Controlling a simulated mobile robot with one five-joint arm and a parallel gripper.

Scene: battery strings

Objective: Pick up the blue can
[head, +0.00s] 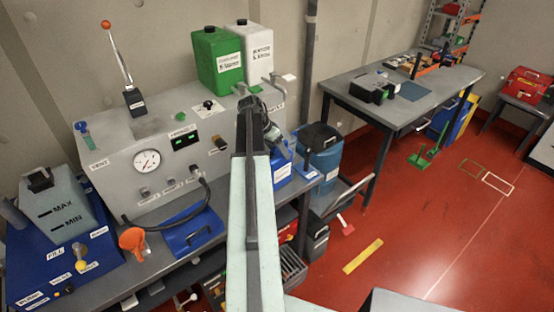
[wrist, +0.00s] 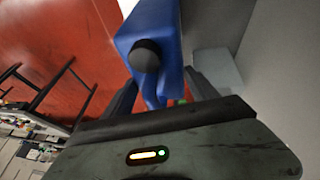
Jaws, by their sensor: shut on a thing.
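The blue can (wrist: 158,22) with a round black cap is in the wrist view, its lower part between the two dark fingers of my gripper (wrist: 165,90). The fingers are shut on it. In the head view, my gripper (head: 268,130) is at the end of my raised arm, at the right end of the grey bench panel. Blue of the can (head: 279,157) shows just below it, partly hidden by my arm. I cannot tell whether the can is clear of its support.
A green can (head: 220,56) and a white can (head: 257,52) stand on the panel behind my gripper. A blue drum (head: 321,160) stands to the right. A grey workbench (head: 400,85) is farther back. Red floor (head: 400,220) lies open at right.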

